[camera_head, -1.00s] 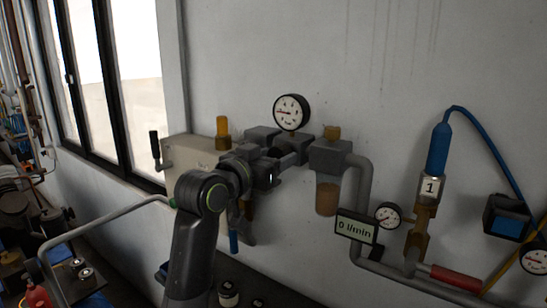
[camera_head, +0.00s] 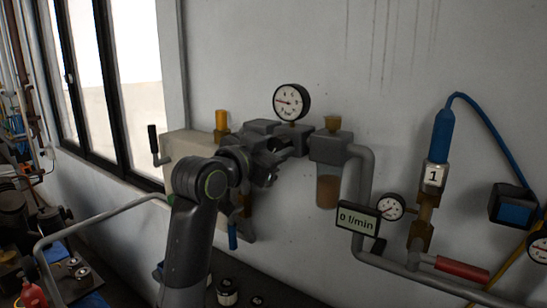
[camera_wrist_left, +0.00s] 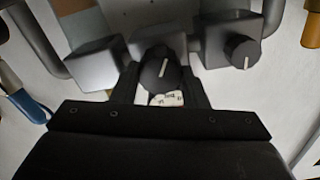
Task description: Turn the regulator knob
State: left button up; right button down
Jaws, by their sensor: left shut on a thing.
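The dark round regulator knob (camera_wrist_left: 158,70) has a white pointer line, tilted slightly right of upright in the left wrist view. My left gripper (camera_wrist_left: 160,82) is shut on this knob, one black finger at each side. In the head view my left gripper (camera_head: 277,160) reaches the grey regulator block (camera_head: 262,127) below the round gauge (camera_head: 291,102); the wrist and fingers hide the knob there. A small white label (camera_wrist_left: 167,99) with print shows between the fingers. My right gripper is in neither view.
A second dark knob (camera_wrist_left: 242,50) sits close to the right in the wrist view. The filter bowl (camera_head: 328,190) hangs right of my gripper. The display (camera_head: 358,217) reads 0 l/min. A grey pipe (camera_head: 364,185) and a beige box (camera_head: 190,150) flank the area.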

pick_arm(q)
jog(key=m+b, duration=0.2)
jog(key=m, duration=0.1)
jog(key=m+b, duration=0.1)
jog(key=shift+f+m+b, duration=0.25)
jog(key=shift+m+b, duration=0.15)
jog(key=m+b, duration=0.3)
jog(key=shift+m, duration=0.3)
jog(key=m+b, duration=0.3)
jog(key=shift+m, duration=0.3)
jog(key=m+b, duration=0.2)
jog(key=m, duration=0.1)
jog(key=shift+m, duration=0.3)
jog(key=m+b, duration=0.2)
jog(key=m, duration=0.1)
jog(key=shift+f+m, duration=0.1)
jog(key=shift+m, duration=0.2)
jog(key=m+b, duration=0.2)
jog(key=m, duration=0.2)
jog(key=shift+m, duration=0.3)
jog(key=shift+m+b, duration=0.4)
jog(key=shift+m, duration=1.3)
jog(key=shift+m+b, duration=0.35)
jog(key=shift+m, duration=1.15)
